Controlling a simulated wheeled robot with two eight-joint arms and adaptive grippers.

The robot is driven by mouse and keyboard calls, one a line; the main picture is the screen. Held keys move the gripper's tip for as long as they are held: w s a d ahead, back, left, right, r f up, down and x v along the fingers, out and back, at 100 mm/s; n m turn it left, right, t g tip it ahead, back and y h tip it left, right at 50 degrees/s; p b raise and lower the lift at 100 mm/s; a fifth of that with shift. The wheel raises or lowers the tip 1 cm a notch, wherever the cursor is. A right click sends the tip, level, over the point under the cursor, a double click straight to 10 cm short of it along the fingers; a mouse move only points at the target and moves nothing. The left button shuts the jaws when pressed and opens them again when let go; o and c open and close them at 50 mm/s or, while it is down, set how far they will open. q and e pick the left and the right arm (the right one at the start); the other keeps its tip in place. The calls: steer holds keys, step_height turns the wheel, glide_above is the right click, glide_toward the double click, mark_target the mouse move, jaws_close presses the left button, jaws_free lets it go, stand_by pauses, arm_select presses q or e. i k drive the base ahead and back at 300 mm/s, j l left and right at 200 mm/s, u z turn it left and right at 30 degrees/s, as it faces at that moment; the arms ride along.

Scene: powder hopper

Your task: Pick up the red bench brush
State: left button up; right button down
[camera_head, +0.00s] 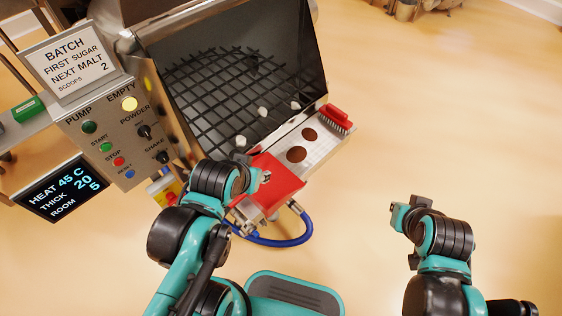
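The red bench brush (336,117) lies at the far right end of the pale ledge along the hopper's front edge, with its bristles facing the front. My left gripper (262,179) is at the front of the hopper, over a red plate (275,187), well to the left of and nearer than the brush. Its fingers are small and partly hidden, so its opening is unclear. My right gripper (399,214) is over open floor, to the right of and nearer than the brush, apart from everything. Its fingers are not clear either. Nothing shows touching the brush.
The hopper (316,60) has a dark grid with several pale lumps. The ledge (318,148) has two brown discs. A control panel (118,130), batch sign (70,57) and display (63,187) stand left. A blue hose (285,242) loops below. Floor at right is clear.

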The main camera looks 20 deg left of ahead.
mark_target(335, 116)
steer(key=i+l+u, duration=0.15)
steer(key=u, duration=0.85)
steer(key=i+l+u, duration=0.15)
steer(key=l+u, duration=0.35)
steer(key=l, duration=0.4)
steer(key=l+u, duration=0.45)
steer(key=l, duration=0.45)
steer(key=k+l, duration=0.1)
steer(key=l, duration=1.25)
steer(key=i+u, duration=0.05)
